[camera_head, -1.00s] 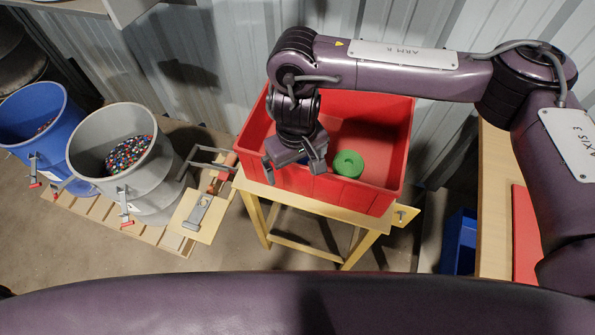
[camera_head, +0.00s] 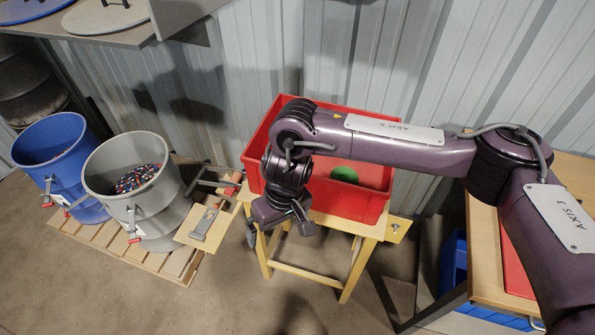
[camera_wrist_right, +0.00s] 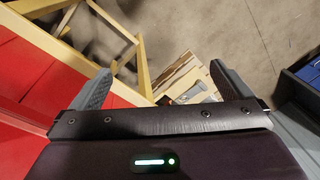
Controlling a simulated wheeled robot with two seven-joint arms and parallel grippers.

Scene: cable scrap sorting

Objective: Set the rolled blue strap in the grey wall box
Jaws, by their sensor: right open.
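I see no rolled blue strap in either view now; the arm hides part of the red bin's inside. My right gripper (camera_head: 279,232) is open, in front of the near left part of the red bin (camera_head: 350,203). The right wrist view shows its two fingers apart with nothing between them (camera_wrist_right: 160,86). A grey box-like piece (camera_head: 178,14) is cut off by the top edge, beside a shelf; I cannot tell if it is the wall box. My left gripper is not in view.
A green roll (camera_head: 377,178) lies in the red bin, which stands on a wooden stand (camera_head: 303,275). A grey drum (camera_head: 122,205) of coloured pellets and a blue drum (camera_head: 62,160) stand left on a pallet. A blue crate (camera_head: 455,268) is at lower right.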

